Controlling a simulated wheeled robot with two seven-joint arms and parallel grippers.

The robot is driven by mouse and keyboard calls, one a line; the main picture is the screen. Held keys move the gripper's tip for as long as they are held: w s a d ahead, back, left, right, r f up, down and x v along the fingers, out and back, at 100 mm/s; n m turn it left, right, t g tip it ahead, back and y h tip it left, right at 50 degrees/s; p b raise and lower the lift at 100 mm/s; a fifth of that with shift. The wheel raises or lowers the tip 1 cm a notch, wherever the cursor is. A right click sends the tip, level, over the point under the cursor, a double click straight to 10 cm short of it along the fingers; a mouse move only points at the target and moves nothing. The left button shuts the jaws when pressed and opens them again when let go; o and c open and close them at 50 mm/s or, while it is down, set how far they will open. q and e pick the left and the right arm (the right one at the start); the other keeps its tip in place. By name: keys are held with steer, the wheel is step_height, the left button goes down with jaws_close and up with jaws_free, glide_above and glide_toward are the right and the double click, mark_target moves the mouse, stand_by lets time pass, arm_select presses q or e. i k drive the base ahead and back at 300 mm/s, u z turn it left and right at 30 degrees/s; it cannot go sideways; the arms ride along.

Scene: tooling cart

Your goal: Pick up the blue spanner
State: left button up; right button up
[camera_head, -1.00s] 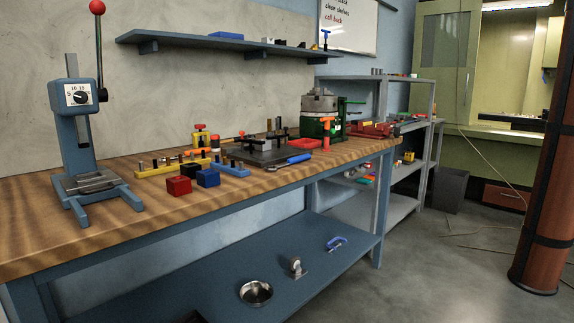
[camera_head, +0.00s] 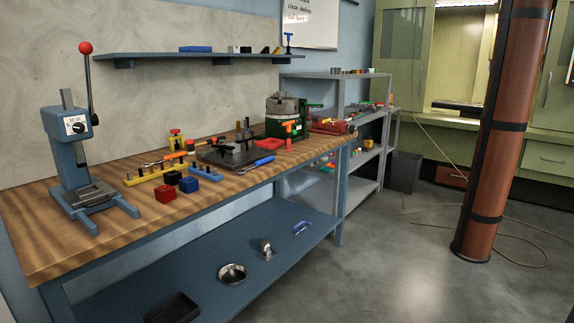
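The blue spanner (camera_head: 252,164) lies on the wooden bench top near its front edge. It is beside the dark metal plate (camera_head: 216,158) of a fixture, to the plate's front right. Its blue handle points to the right and its metal end to the left. Neither of my grippers shows in the head view.
A blue press (camera_head: 78,150) stands at the bench's left end. Red (camera_head: 165,193) and blue (camera_head: 209,172) blocks lie left of the spanner, and a green machine (camera_head: 288,116) stands behind right. A brown column (camera_head: 497,130) rises at right. The floor (camera_head: 390,270) before the bench is clear.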

mark_target(263, 161)
steer(key=z, duration=0.4)
steer(key=i, duration=2.25)
steer(key=z, duration=0.95)
steer(key=i, duration=1.15)
steer(key=u, duration=4.1)
